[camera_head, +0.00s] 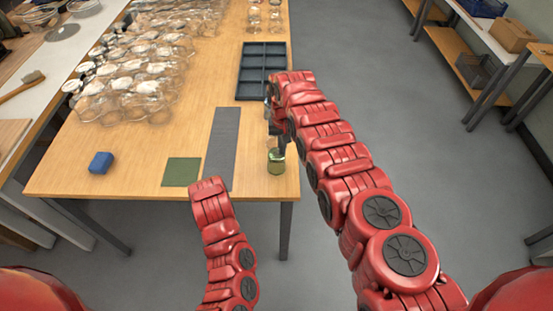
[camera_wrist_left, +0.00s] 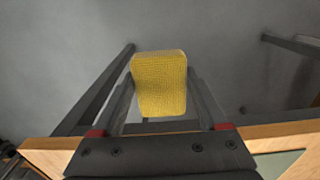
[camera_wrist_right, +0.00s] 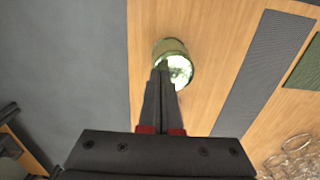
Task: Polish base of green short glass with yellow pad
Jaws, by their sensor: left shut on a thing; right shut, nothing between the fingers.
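The green short glass (camera_head: 276,164) stands on the wooden table near its front right corner. It also shows in the right wrist view (camera_wrist_right: 176,48); I cannot tell whether its base is up or down. My right gripper (camera_wrist_right: 162,66) is shut and empty, its tips right at the glass and overlapping its near side; contact is unclear. The yellow pad (camera_wrist_left: 160,85) is held between the fingers of my left gripper (camera_wrist_left: 160,88), near the table's front edge. The left gripper is hidden behind its own arm in the head view.
A blue block (camera_head: 101,162), a green mat (camera_head: 181,172) and a long grey mat (camera_head: 222,140) lie on the table (camera_head: 140,150). A dark compartment tray (camera_head: 239,84) is farther back. Many clear glasses (camera_head: 125,95) crowd the left. Bare wood lies between block and mats.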

